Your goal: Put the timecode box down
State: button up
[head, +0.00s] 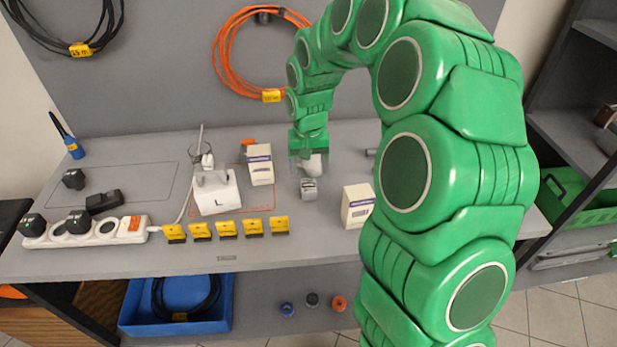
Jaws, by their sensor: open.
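My gripper (309,168) is at the end of the green arm, pointing down over the grey bench. It is open. A small grey box with a light face (309,189) sits on the bench just below and in front of it; it looks like the timecode box, though I cannot read any label. A white rounded thing (313,164) shows between or behind the gripper's pale fingers, and I cannot tell which. Whether the fingers touch either thing is unclear.
White cartons stand left (260,165) and right (357,205) of the gripper. A white block marked L (216,192), yellow-labelled pieces (227,229) and a power strip (95,232) lie further left. My arm hides the bench's right part. A blue bin (175,310) is below.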

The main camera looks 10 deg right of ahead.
aim_at(309, 185)
jog(key=s+d+r, duration=0.2)
jog(key=s+r, duration=0.4)
jog(key=s, duration=0.3)
jog(key=s+d+r, duration=0.2)
jog(key=s+r, duration=0.4)
jog(key=s, duration=0.4)
jog(key=s+d+g, duration=0.1)
jog(key=s+d, duration=0.1)
jog(key=s, duration=0.7)
jog(key=s+d, duration=0.2)
jog(key=s, duration=0.8)
jog(key=shift+r+g, duration=0.3)
jog(key=shift+g, duration=0.1)
jog(key=shift+s+d, duration=0.1)
jog(key=shift+s, duration=0.35)
jog(key=shift+c, duration=0.6)
